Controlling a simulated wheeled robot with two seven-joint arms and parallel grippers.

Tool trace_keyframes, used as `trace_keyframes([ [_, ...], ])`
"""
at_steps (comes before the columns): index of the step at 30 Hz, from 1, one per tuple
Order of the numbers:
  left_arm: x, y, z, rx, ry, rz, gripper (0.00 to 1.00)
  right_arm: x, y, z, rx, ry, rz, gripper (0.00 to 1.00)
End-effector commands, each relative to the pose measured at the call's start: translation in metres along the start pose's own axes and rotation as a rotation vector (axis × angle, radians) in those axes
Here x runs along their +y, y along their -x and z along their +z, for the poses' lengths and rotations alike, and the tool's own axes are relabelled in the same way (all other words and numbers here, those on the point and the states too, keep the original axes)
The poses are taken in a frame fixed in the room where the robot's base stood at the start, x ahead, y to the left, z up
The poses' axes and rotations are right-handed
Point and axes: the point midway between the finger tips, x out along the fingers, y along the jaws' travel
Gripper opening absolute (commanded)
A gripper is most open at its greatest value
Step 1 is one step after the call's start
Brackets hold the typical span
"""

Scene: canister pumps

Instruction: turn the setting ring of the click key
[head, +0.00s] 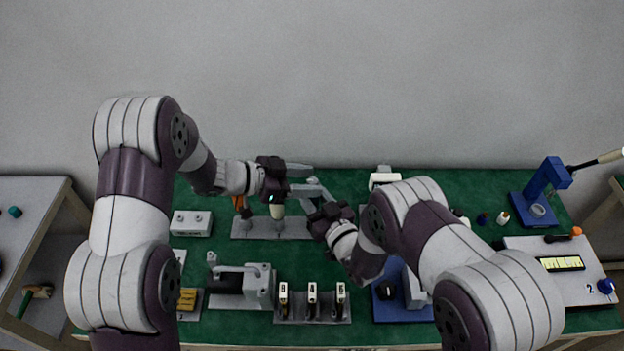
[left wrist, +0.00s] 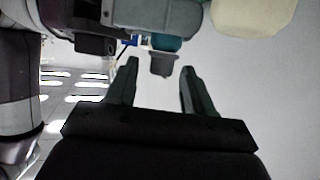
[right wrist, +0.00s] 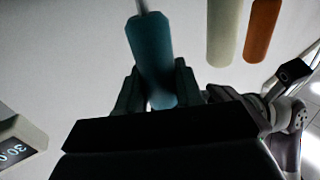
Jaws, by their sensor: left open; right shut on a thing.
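My right gripper (right wrist: 157,75) is shut on a teal handle (right wrist: 152,45) with a thin metal shaft at its upper end, which I take to be the click key. In the head view my right gripper (head: 312,192) is above the back of the table and the key is mostly hidden. My left gripper (head: 308,178) is open, close beside the right one. In the left wrist view a grey end piece (left wrist: 163,64) below a teal part (left wrist: 165,43) shows between the open fingertips (left wrist: 160,70). I cannot tell whether the fingers touch it, and no ring marking is readable.
A grey rack (head: 250,229) with a cream handle (head: 277,210) and an orange handle (head: 240,203) stands below the grippers. A grey fixture (head: 258,290) and several pale upright pieces (head: 312,291) are in front. A display box (right wrist: 18,145) shows in the right wrist view.

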Motion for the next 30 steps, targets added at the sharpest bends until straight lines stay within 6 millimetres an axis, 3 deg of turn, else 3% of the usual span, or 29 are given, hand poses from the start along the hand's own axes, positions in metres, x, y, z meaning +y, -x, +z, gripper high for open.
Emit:
trace_keyframes([
  [4,0.0,-0.016,0.0,-0.001,0.0,0.0,0.52,0.0,0.0,0.0,0.0,0.0,0.0,0.01],
  [12,-0.001,-0.018,0.0,-0.001,0.001,-0.002,0.52,0.0,0.0,0.0,0.0,0.0,0.0,0.01],
  [14,-0.001,-0.018,0.0,-0.001,0.001,-0.002,0.36,0.0,0.0,0.0,0.0,0.0,0.0,0.01],
  [17,0.0,-0.018,0.0,-0.001,0.001,-0.002,0.03,0.0,0.0,0.0,0.0,0.0,0.0,0.01],
  [18,0.0,-0.018,0.0,-0.001,0.001,-0.002,0.0,0.0,0.0,0.0,0.0,0.0,0.0,0.01],
  [30,0.0,-0.019,-0.001,0.002,0.029,-0.07,0.0,0.0,0.0,0.0,0.0,0.0,0.0,0.01],
])
